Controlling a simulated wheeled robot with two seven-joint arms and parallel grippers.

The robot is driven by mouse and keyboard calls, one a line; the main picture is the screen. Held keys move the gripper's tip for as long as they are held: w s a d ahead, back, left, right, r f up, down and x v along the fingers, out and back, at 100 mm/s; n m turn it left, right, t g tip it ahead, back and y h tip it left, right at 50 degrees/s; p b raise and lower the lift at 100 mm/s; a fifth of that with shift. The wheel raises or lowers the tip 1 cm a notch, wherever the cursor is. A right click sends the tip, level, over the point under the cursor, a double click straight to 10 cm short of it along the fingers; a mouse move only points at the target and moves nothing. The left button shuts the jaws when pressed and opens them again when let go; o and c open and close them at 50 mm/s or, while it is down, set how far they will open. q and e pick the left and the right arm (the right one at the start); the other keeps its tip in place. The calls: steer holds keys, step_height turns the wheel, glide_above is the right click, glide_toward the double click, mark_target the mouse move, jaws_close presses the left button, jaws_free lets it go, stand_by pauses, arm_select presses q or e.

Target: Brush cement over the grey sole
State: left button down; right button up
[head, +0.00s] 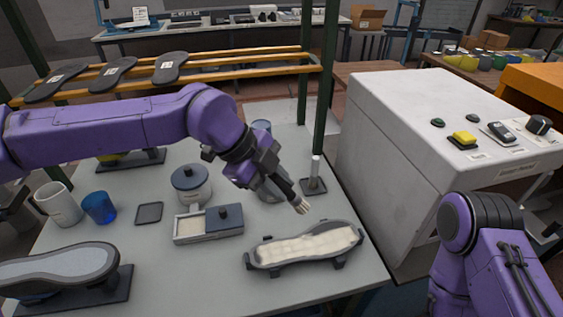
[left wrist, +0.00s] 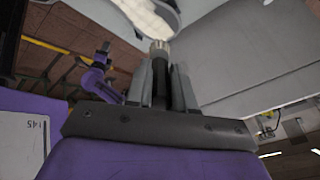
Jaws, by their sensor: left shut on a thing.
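My left gripper (head: 277,180) is shut on a brush (head: 301,206), whose pale bristles point down to the right. The bristles are just above and behind a sole (head: 262,260) in a dark cradle. The sole's upper face shows a patchy cream layer inside a grey rim. In the left wrist view, the brush's metal collar (left wrist: 160,47) shows between my two fingers (left wrist: 161,85), with part of the cream surface (left wrist: 145,16) beyond it. Another grey-faced sole (head: 62,266) sits on a stand at front left. My right arm shows at lower right; its gripper is out of the head view.
A tray (head: 188,228) with a cream pad and dark block, and a lidded pot (head: 190,183), stand left of the cradle. A blue cup (head: 99,208) and white mug (head: 58,204) are further left. A large white machine (head: 400,140) bounds the table's right.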

arm_select(q)
steer(key=shift+w+d+r+n+t, duration=0.15)
steer(key=shift+w+r+n+t, duration=0.2)
steer(key=shift+n, duration=0.25)
step_height(320, 180, down, 5)
steer(key=b, duration=0.3)
steer(key=shift+s+b, duration=0.15)
steer(key=shift+b, duration=0.2)
arm_select(e)
steer(key=f, duration=0.3)
steer(key=shift+w+f, duration=0.35)
